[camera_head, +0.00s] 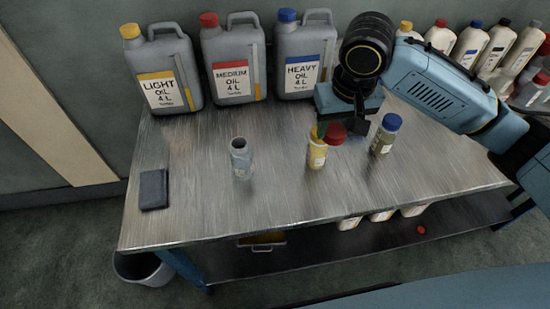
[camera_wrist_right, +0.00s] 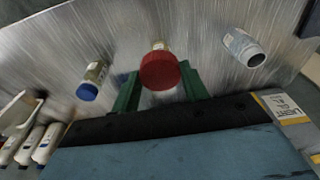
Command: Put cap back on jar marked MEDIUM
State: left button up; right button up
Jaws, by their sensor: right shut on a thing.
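A small jar with yellow contents and a pale label (camera_head: 317,153) stands upright on the metal table; it also shows, partly hidden, in the wrist view (camera_wrist_right: 158,46). Its label is too small to read. My right gripper (camera_head: 328,129) is shut on a red cap (camera_head: 336,133), which sits between its green fingers in the wrist view (camera_wrist_right: 160,71). The cap is close to the jar's top, looking slightly right of it in the head view. I cannot tell whether they touch. My left gripper is not in view.
An open, uncapped jar (camera_head: 240,160) stands to the left, and a blue-capped jar (camera_head: 383,137) to the right. LIGHT (camera_head: 163,75), MEDIUM (camera_head: 233,62) and HEAVY (camera_head: 300,60) oil cans line the back. A dark pad (camera_head: 153,190) lies at the left. The table front (camera_head: 300,205) is clear.

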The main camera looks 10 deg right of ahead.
jog(key=shift+s+d, duration=0.15)
jog(key=shift+d, duration=0.15)
